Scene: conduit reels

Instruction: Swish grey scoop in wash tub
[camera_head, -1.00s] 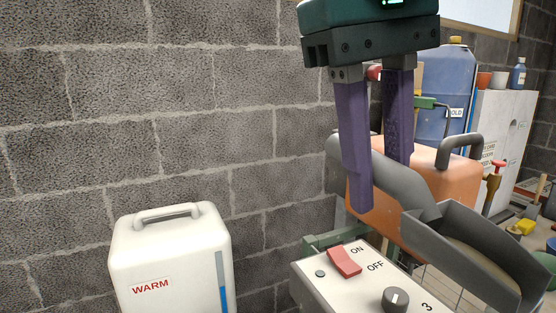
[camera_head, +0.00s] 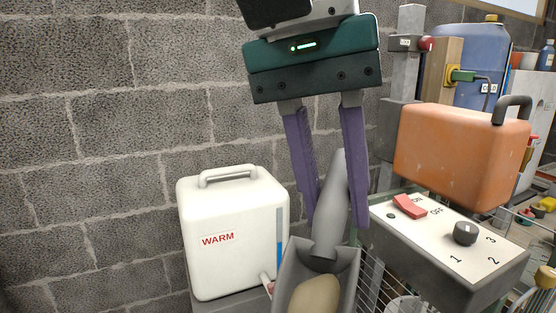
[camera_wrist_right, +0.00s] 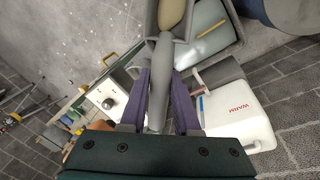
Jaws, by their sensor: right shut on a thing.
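My right gripper (camera_head: 335,222) has purple fingers shut on the handle of the grey scoop (camera_head: 329,232). The scoop hangs with its handle up and its open pan low, at the bottom edge of the head view. A tan lump or fill shows in the pan. In the wrist view the scoop handle (camera_wrist_right: 160,75) runs between the fingers, and the pan lies at the top. Beside the pan there is a grey tub with a pale surface (camera_wrist_right: 205,45), perhaps the wash tub; a yellow stick shows over it. My left gripper is not in view.
A white container marked WARM (camera_head: 235,245) stands left of the scoop. A control box (camera_head: 435,245) with a red switch and a dark knob is on the right, with an orange container (camera_head: 455,155) behind it. A grey block wall (camera_head: 120,120) closes the back.

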